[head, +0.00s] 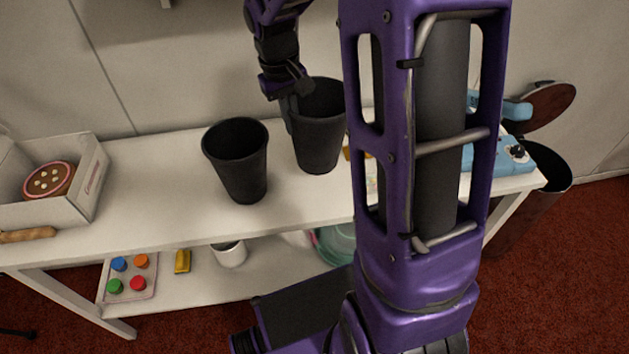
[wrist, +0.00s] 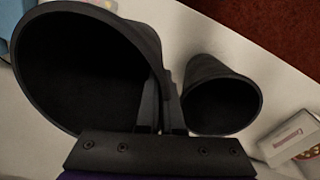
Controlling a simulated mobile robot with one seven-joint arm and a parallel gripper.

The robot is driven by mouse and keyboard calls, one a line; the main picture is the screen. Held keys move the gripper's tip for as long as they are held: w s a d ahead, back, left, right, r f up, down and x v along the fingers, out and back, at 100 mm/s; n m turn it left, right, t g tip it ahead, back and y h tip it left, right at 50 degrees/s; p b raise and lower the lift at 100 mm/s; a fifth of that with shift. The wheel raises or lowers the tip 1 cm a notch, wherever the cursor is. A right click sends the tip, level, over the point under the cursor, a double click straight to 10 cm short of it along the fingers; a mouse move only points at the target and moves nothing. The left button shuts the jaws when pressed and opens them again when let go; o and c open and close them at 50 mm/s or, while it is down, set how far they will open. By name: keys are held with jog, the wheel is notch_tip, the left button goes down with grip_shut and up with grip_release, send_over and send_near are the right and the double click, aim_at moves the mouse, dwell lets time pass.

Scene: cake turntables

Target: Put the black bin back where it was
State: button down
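Two black bins are at the white table. One black bin (head: 318,140) is upright near the middle, with my gripper (head: 292,104) at the left side of its rim. In the wrist view my gripper (wrist: 160,103) has one finger inside this bin (wrist: 75,65) and one outside, closed on its wall. I cannot tell whether its base touches the tabletop. The other black bin (head: 240,165) stands upright just to its left, apart from my fingers. It shows as the smaller bin in the wrist view (wrist: 222,100). Both look empty.
A white box (head: 80,195) with a round cake stands at the table's left end. Blue items (head: 500,155) are at the right end. A dark floor bin (head: 550,170) is beyond that end. The tabletop (head: 150,185) between box and left bin is clear.

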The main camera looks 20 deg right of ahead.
notch_tip(320, 180, down, 10)
jog(key=shift+r, duration=0.25)
jog(key=shift+f+b, duration=0.1)
jog(key=shift+b, duration=0.2)
jog(key=shift+f, duration=0.15)
jog(key=c, duration=1.1)
grip_release()
jog(key=shift+r, duration=0.2)
jog(key=r, duration=0.4)
jog(key=a+r, duration=0.1)
jog(key=r, duration=0.7)
jog(key=shift+s+a+p, duration=0.15)
jog(key=shift+a+p, duration=0.05)
jog(key=shift+p, duration=0.1)
